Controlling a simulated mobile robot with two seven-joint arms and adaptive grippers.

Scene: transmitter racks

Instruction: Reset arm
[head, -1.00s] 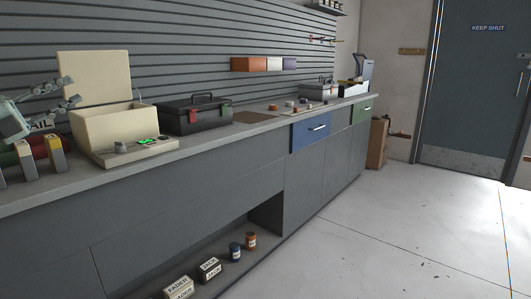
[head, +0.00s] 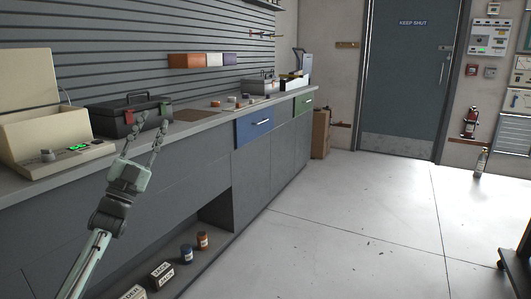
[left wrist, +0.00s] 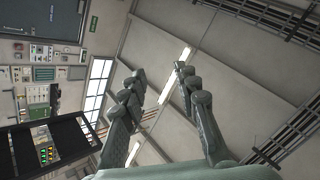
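My left gripper (head: 143,138) is raised in front of the grey workbench in the head view, its fingers pointing up. In the left wrist view its two fingers (left wrist: 158,78) stand apart with nothing between them, against the ceiling. In the head view the fingertips overlap the black toolbox (head: 118,117) in the picture; I cannot tell how far apart they are in depth. My right gripper is not in view.
The workbench (head: 190,130) runs along the left, with an open cream box (head: 50,138) on top. Boxes and jars (head: 187,254) sit on its low shelf. Open floor (head: 340,220) lies to the right, up to a grey door (head: 405,85).

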